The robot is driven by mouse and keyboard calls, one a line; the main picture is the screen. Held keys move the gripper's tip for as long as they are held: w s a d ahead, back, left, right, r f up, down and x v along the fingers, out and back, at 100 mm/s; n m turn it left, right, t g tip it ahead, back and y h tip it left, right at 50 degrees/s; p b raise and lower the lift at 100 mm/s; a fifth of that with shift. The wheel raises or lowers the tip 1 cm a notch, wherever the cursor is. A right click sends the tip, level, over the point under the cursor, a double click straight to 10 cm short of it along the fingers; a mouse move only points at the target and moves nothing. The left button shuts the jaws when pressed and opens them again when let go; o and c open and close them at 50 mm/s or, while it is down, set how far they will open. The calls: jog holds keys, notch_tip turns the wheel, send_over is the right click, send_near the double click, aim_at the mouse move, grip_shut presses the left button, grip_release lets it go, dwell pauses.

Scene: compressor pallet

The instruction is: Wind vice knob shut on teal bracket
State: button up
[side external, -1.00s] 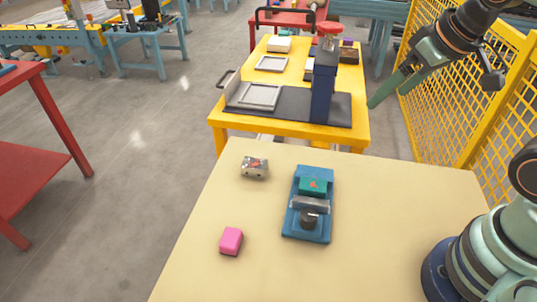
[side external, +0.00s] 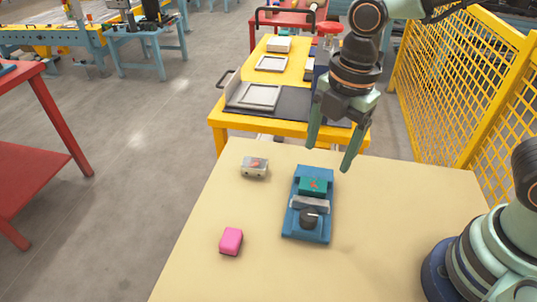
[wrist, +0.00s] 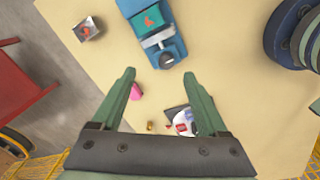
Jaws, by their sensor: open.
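The blue vice (side external: 308,228) lies on the tan table, with its dark round knob (side external: 309,217) at the near end and a grey jaw bar (side external: 311,203) across it. The teal bracket (side external: 313,186), with a red mark on top, sits in the vice beyond the bar. I cannot tell whether the bar touches it. In the wrist view the knob (wrist: 166,60) and bracket (wrist: 148,19) show at the top, beyond my fingers.
A metallic box (side external: 254,167) stands left of the vice and a pink block (side external: 231,241) lies at near left. In the wrist view, a white, red and blue item (wrist: 184,122) and a small brass piece (wrist: 151,126) lie near my fingers.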

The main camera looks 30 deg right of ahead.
aim_at(309, 214)
jog(key=a+f+n, duration=0.1)
jog(key=f, duration=0.3)
jog(key=a+f+n, duration=0.1)
jog(key=f+n, duration=0.1)
jog(key=f, duration=0.3)
jog(key=s+a+f+n, duration=0.1)
jog(key=f, duration=0.4)
jog(key=shift+g, duration=0.4)
grip_shut()
